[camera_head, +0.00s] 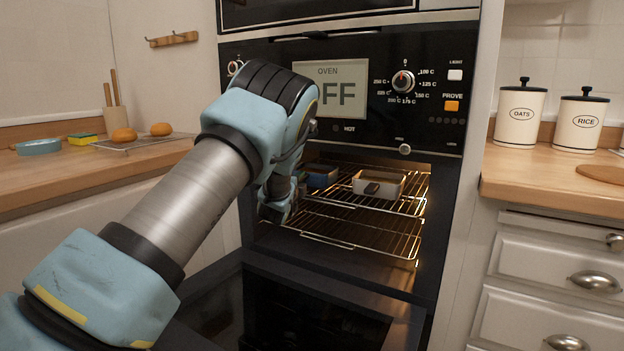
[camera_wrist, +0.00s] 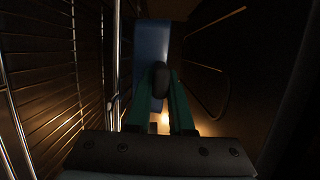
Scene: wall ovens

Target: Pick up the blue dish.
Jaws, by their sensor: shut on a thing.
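The blue dish (camera_head: 322,176) sits at the left of the upper oven rack, partly hidden by my arm in the head view. It shows as a blue shape (camera_wrist: 152,42) in the dark wrist view. My gripper (camera_wrist: 159,78) is shut on a dark part of the dish, which looks like its handle. In the head view my wrist reaches into the left side of the oven, and the fingertips are hidden. Whether the dish is touching the rack cannot be told.
A cream dish (camera_head: 379,184) with a dark handle stands right of the blue dish on the upper rack (camera_head: 400,207). A lower rack (camera_head: 345,237) lies below. The oven door (camera_head: 290,310) is folded down in front. The oven's left wall is close to my wrist.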

